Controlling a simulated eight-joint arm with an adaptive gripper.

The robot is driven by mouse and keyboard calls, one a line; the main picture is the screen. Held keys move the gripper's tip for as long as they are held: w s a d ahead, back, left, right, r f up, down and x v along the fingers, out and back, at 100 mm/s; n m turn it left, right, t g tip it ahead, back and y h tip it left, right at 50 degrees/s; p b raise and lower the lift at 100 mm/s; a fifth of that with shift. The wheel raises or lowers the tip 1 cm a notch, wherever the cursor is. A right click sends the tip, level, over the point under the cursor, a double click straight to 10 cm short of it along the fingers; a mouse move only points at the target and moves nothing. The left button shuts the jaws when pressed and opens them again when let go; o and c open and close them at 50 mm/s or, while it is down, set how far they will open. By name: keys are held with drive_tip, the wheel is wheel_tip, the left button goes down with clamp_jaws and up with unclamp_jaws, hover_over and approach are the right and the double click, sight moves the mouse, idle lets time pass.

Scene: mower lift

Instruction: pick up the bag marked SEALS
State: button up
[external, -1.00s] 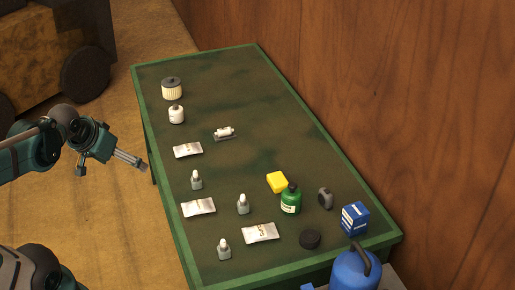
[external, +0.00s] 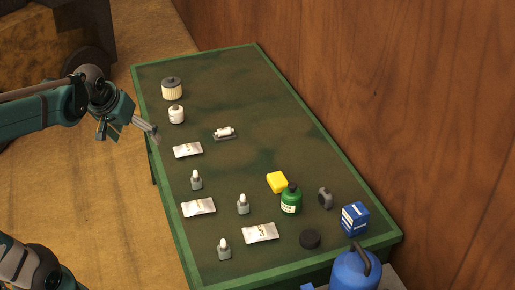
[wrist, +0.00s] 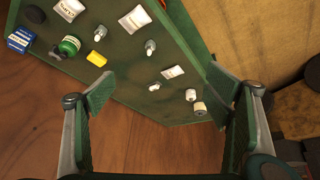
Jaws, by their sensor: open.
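Three pale silver bags lie flat on the green-edged table: a far one (external: 188,150), a middle one (external: 198,207) and a near one (external: 260,232). Each bears dark print, but it is too small for me to tell which is marked SEALS. In the wrist view the far bag (wrist: 172,72) lies beyond the space between my fingers, and the middle bag (wrist: 135,18) and near bag (wrist: 69,9) show at the top. My gripper (external: 130,130) is open and empty, raised by the table's left edge, apart from all the bags.
Several small grey bottles (external: 243,204) stand among the bags. A ribbed filter (external: 172,89) and white bottle (external: 176,115) stand at the far end. A yellow block (external: 277,182), green bottle (external: 291,200) and blue box (external: 355,218) are near right. The table's far right is clear.

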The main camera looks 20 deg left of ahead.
drive_tip(key=w+a+f+n+g, duration=0.1)
drive_tip(key=w+a+n+g, duration=0.1)
drive_tip(key=w, duration=1)
drive_tip(key=n+g, duration=0.4)
drive_tip(key=n, duration=0.1)
hover_over(187, 146)
drive_tip(key=f, duration=2.4)
drive_tip(key=shift+s+d, duration=0.25)
drive_tip(key=shift+w+a+f, duration=0.15)
drive_tip(key=shift+w+f, duration=0.15)
drive_tip(key=shift+f, duration=0.4)
drive_tip(key=shift+f, duration=1.3)
